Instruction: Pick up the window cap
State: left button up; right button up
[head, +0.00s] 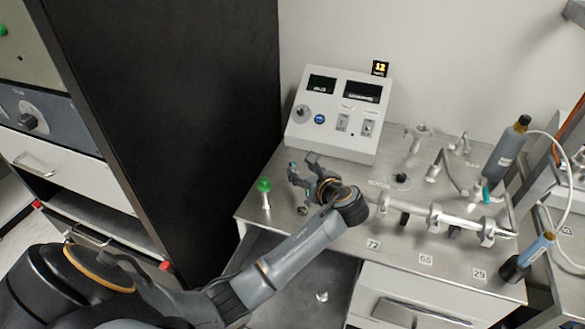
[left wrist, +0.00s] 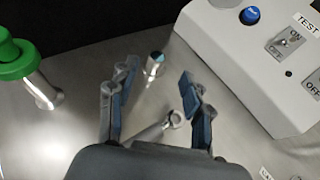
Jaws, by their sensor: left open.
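My left gripper (head: 301,170) is open above the left part of the metal bench in the head view. In the left wrist view its two fingers (left wrist: 155,80) are spread apart with nothing held between them. A small metal cylinder with a bluish top (left wrist: 154,65), which looks like the window cap, stands on the bench. It appears between the fingertips, with a visible gap on both sides. A metal piece with a ring-shaped end (left wrist: 158,130) lies closer in, partly hidden by the gripper body. In the head view, my gripper and wrist hide this spot.
A green-knobbed metal post (head: 264,187) stands left of the gripper. A white control box (head: 338,115) stands behind it. A horizontal metal tube assembly (head: 450,218) is on the right. A tall black cabinet side (head: 165,110) rises at the left.

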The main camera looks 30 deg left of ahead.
aim_at(294, 167)
pick_arm(q)
jog(key=x, duration=0.5)
jog(key=shift+s+a+f+p, duration=0.1)
jog(key=shift+s+a+p, duration=0.05)
jog(key=shift+a+p, duration=0.15)
jog(key=shift+d, duration=0.1)
jog(key=shift+c, duration=0.4)
grip_shut()
